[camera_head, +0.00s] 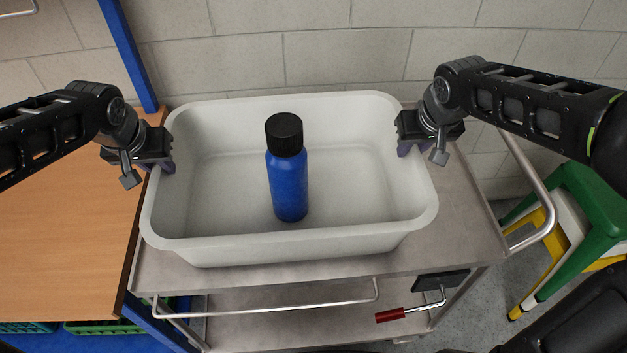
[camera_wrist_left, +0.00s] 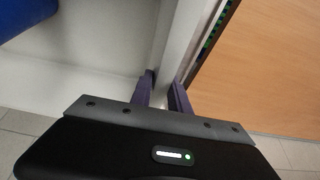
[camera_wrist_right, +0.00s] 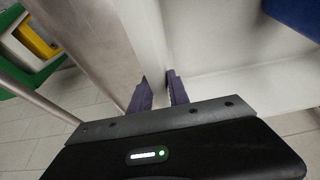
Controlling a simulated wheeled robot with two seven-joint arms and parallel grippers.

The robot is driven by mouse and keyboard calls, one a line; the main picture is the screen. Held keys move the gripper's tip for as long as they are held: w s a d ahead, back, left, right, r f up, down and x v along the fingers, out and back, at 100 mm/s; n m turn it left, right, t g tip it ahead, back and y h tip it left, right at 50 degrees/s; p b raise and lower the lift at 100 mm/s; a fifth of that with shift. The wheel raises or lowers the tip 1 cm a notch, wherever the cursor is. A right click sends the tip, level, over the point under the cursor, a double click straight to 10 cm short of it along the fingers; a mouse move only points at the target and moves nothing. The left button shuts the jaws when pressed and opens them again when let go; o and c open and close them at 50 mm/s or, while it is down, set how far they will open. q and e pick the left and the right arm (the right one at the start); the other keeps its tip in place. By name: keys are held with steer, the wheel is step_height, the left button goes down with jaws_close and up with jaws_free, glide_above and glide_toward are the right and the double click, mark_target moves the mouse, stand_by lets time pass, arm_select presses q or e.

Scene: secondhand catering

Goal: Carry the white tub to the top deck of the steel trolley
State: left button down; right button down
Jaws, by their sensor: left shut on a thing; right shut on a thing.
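The white tub (camera_head: 290,244) is over the top deck of the steel trolley (camera_head: 462,215); I cannot tell whether it rests on the deck or hangs just above it. A blue bottle with a black cap (camera_head: 288,180) stands upright inside the tub. My left gripper (camera_head: 160,165) is shut on the tub's left wall, and that wall shows between its fingers in the left wrist view (camera_wrist_left: 165,90). My right gripper (camera_head: 408,148) is shut on the tub's right wall, also seen in the right wrist view (camera_wrist_right: 162,90).
A wooden table (camera_head: 65,230) with a blue frame adjoins the trolley on the left. Green and yellow stools (camera_head: 595,215) stand at the right. A block wall (camera_head: 350,50) is behind. A red-handled tool (camera_head: 390,315) shows at the trolley's front.

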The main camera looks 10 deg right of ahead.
arm_select(q)
steer(key=shift+w+r, duration=0.1)
arm_select(e)
steer(key=shift+w+r, duration=0.1)
